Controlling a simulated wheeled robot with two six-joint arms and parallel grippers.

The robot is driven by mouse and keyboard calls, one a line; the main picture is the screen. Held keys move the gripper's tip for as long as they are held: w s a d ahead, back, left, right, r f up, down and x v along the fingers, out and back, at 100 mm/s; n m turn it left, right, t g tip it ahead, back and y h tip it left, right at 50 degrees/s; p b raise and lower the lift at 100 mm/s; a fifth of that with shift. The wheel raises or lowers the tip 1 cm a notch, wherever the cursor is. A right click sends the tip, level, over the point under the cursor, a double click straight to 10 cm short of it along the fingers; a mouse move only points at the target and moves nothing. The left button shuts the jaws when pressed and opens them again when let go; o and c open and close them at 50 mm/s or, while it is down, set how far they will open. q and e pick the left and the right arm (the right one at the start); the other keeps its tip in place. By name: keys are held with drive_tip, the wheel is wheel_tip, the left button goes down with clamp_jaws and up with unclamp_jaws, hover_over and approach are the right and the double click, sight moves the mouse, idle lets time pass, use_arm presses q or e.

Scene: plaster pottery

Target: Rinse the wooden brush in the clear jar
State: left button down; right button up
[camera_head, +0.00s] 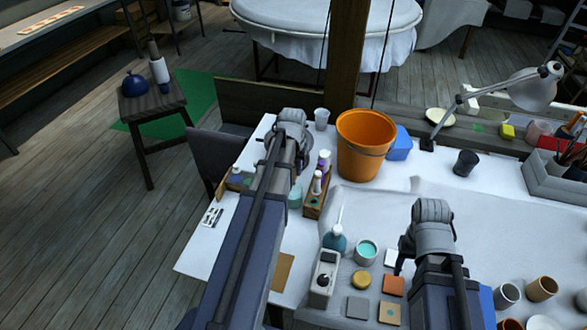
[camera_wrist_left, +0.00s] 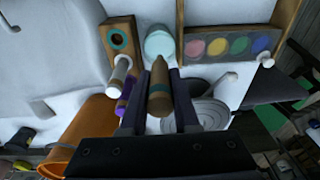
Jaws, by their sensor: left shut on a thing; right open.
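My left gripper (camera_wrist_left: 159,98) is shut on the wooden brush (camera_wrist_left: 158,78) in the left wrist view. The brush is tan with a darker teal-grey band, and its pointed end extends past the fingers. The clear jar (camera_wrist_left: 158,43), pale turquoise, stands just beyond that end in the picture; the brush appears outside it. In the head view the jar (camera_head: 295,196) is partly covered by my left arm, and the left fingers and brush are hidden. My right gripper (camera_head: 404,262) is open over the right part of the table, mostly hidden by its wrist.
Beside the jar stand a wooden bottle rack (camera_head: 313,207) and a paint box (camera_wrist_left: 232,47). An orange bucket (camera_head: 366,143) and a grey round disc (camera_wrist_left: 207,112) are close to my left gripper. A teal bottle (camera_head: 336,240) and a cup (camera_head: 367,251) stand nearer me.

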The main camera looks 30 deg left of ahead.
use_arm(q)
wheel_tip(320, 180, up, 3)
drive_tip(key=p, duration=0.3)
drive_tip(key=shift+r, duration=0.1)
idle(0.3)
